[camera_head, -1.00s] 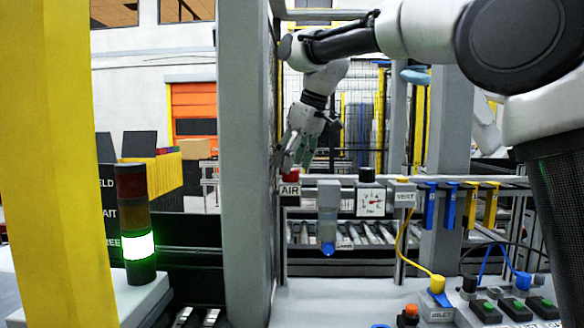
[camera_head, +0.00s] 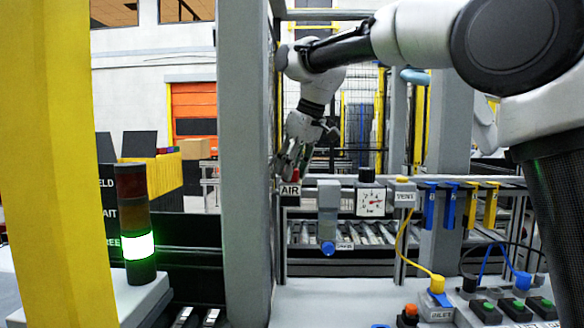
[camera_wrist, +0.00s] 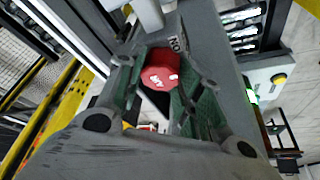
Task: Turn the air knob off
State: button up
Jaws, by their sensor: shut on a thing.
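The red air knob (camera_wrist: 159,70) sits between my gripper's two green-padded fingers in the wrist view, with white lettering on its face. My gripper (camera_wrist: 158,92) is shut on it. In the head view the red knob (camera_head: 295,175) shows only in part above the white AIR label (camera_head: 290,190). My gripper (camera_head: 290,172) reaches down onto it from above and hides much of it.
A grey post (camera_head: 245,150) stands close left of my gripper. A pressure gauge (camera_head: 371,202), a filter bowl (camera_head: 329,215) and a VENT label (camera_head: 404,197) are to the right. A signal tower (camera_head: 137,225) glows green at left.

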jog(key=shift+m, duration=0.3)
jog(key=m+h, duration=0.1)
jog(key=m, duration=0.1)
jog(key=m+t, duration=0.1)
jog(key=m, duration=0.1)
jog(key=shift+s+a+m+h, duration=0.1)
jog(key=shift+a+m+h, duration=0.05)
jog(key=shift+m+h, duration=0.25)
jog(key=m, duration=0.2)
jog(key=m+h, duration=0.1)
jog(key=m, duration=0.1)
jog(key=shift+m+t+h, duration=0.3)
jog(key=shift+t, duration=0.1)
jog(key=o, duration=1)
jog(key=shift+o, duration=0.2)
jog(key=v, duration=1.2)
jog(key=shift+a, duration=0.15)
